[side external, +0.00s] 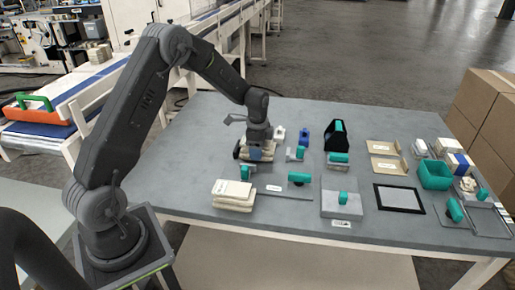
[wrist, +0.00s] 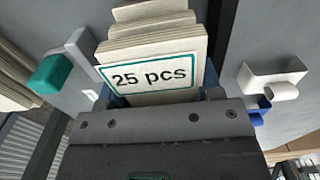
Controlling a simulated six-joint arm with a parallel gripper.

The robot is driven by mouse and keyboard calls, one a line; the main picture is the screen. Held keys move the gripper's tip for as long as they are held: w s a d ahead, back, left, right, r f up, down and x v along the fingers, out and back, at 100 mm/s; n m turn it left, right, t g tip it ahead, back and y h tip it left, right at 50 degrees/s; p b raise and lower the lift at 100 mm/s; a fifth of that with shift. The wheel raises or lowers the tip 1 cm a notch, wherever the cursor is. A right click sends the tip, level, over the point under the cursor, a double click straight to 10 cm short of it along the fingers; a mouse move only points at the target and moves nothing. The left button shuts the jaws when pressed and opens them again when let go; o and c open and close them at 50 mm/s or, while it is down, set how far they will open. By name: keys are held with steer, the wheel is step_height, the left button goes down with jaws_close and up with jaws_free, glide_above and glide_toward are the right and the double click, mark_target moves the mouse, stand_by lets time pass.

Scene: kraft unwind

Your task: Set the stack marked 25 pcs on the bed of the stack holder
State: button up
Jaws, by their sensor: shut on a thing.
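The stack marked 25 pcs (wrist: 152,76) is a thick pile of cream-brown flat pieces with a white, teal-bordered label facing the wrist camera. My gripper (side external: 258,153) is shut on this stack, with a blue finger part showing at each side of it in the wrist view. In the side view the stack is largely hidden by my gripper, at the back left of the table. I cannot tell from the side view whether it touches the surface below. Which of the grey fixtures with teal parts is the stack holder is unclear; one (side external: 297,154) stands just right of my gripper.
Another cream stack (side external: 233,195) lies in front of my gripper, with a teal block (side external: 245,172) behind it. White (side external: 279,134) and blue (side external: 303,135) small parts stand to the right. A teal bin (side external: 435,176) and a black-framed panel (side external: 399,198) are farther right. Bare table lies at the back.

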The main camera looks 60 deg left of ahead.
steer(key=shift+f, duration=0.5)
stand_by(0.4)
steer(key=o, duration=1.1)
steer(key=shift+o, duration=0.5)
steer(key=shift+a, duration=0.1)
steer(key=shift+o, duration=0.5)
steer(key=shift+w+r, duration=0.15)
steer(key=shift+r, duration=0.4)
step_height(320, 180, up, 2)
steer(key=shift+a+r, duration=0.1)
steer(key=shift+r, duration=2.4)
